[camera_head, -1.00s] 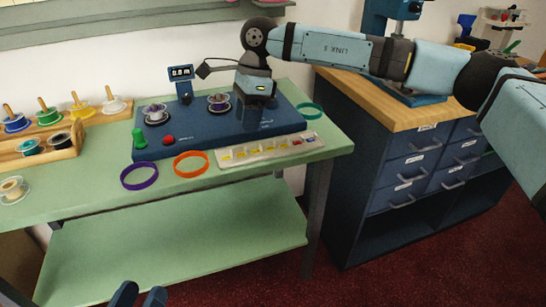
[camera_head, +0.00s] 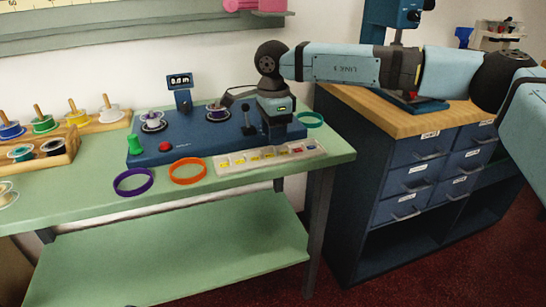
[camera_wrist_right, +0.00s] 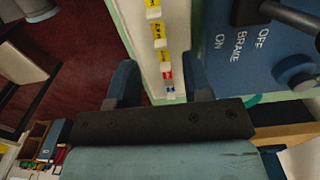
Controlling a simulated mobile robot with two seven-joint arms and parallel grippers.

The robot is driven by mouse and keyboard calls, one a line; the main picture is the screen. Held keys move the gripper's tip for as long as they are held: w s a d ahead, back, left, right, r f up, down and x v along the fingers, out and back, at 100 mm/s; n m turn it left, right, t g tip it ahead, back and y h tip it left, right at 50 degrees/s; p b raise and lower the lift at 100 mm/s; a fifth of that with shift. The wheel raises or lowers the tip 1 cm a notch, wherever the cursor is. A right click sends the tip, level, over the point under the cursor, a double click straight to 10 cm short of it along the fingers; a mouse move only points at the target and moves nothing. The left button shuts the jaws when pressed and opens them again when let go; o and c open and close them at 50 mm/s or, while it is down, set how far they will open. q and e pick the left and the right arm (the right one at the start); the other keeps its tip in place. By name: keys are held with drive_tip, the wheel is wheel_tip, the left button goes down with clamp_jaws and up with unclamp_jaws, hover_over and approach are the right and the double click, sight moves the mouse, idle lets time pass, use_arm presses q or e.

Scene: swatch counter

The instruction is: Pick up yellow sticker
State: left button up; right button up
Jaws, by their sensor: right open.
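A pale strip tray (camera_head: 232,170) lies along the front edge of the green table, with small yellow stickers, then a red and a blue one at its right end. One yellow sticker (camera_head: 238,160) shows in the head view; another yellow sticker (camera_wrist_right: 157,30) shows in the right wrist view. My right gripper (camera_head: 278,137) is open and points down above the tray's back edge. In the right wrist view its fingers (camera_wrist_right: 160,62) stand apart on either side of the strip, with nothing held. The exact height above the stickers is unclear. My left gripper is out of view.
A blue device (camera_head: 180,149) with a lever, display and spools stands right behind the strip. An orange ring (camera_head: 188,180) and a purple ring (camera_head: 133,191) lie to its left; a teal ring (camera_head: 310,115) lies behind. A drawer cabinet (camera_head: 405,122) stands to the right.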

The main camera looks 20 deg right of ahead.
sight(274, 149)
wheel_tip(274, 149, down, 4)
drive_tip(key=shift+d+f+b, duration=0.1)
drive_tip(key=shift+f+b, duration=0.1)
drive_tip(key=shift+b, duration=0.6)
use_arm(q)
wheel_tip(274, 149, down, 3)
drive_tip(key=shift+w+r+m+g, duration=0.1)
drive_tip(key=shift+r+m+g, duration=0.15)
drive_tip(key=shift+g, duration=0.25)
use_arm(e)
clamp_jaws()
